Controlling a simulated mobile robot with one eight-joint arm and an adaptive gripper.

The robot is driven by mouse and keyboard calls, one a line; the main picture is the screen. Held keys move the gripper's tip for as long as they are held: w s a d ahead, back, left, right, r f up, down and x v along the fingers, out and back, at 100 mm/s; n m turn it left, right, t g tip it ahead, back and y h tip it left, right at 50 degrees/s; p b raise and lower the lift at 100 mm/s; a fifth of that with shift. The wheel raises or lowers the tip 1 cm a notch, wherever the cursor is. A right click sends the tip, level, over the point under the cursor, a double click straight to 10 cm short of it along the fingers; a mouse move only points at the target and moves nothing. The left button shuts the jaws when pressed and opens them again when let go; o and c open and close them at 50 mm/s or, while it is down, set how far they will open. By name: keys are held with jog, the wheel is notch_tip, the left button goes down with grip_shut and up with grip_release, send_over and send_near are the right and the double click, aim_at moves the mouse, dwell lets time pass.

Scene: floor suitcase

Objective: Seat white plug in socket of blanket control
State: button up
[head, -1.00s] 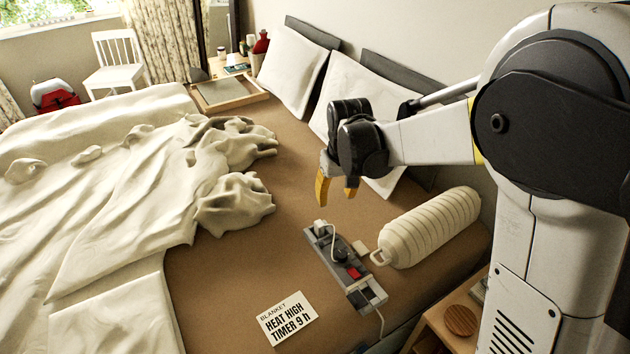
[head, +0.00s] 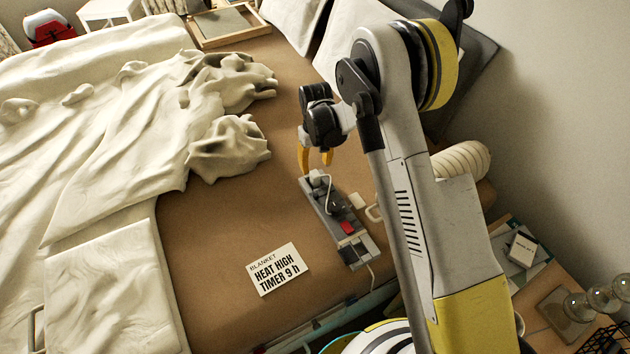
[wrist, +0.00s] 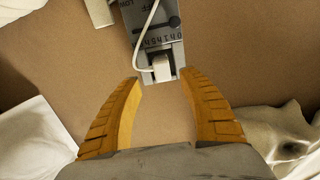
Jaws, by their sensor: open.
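The blanket control (head: 352,250) is a long grey box lying on the brown bed, with a red switch and a dark end. The white plug (wrist: 162,68) is at its end nearest my gripper, with a white cord looping back over the control. I cannot tell whether the plug is fully in its socket (wrist: 147,74) or only resting there. My gripper (head: 315,168) is open and empty, just above and beyond that end. In the wrist view, its yellow fingertips (wrist: 161,80) lie apart on either side of the plug, without visible contact.
A card (head: 278,270) reading HEAT HIGH TIMER 9 h lies left of the control. A crumpled cream blanket (head: 110,160) covers the left of the bed. Bare bed lies between.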

aim_at(315, 173)
jog(key=f+b, duration=0.1)
jog(key=f, duration=0.1)
jog(key=f+b, duration=0.1)
jog(key=f, duration=0.2)
jog(key=shift+s+a+b, duration=0.15)
jog(key=shift+s+b, duration=0.05)
jog(key=shift+b, duration=0.2)
jog(key=shift+r, duration=0.1)
jog(key=shift+c, duration=0.5)
grip_shut()
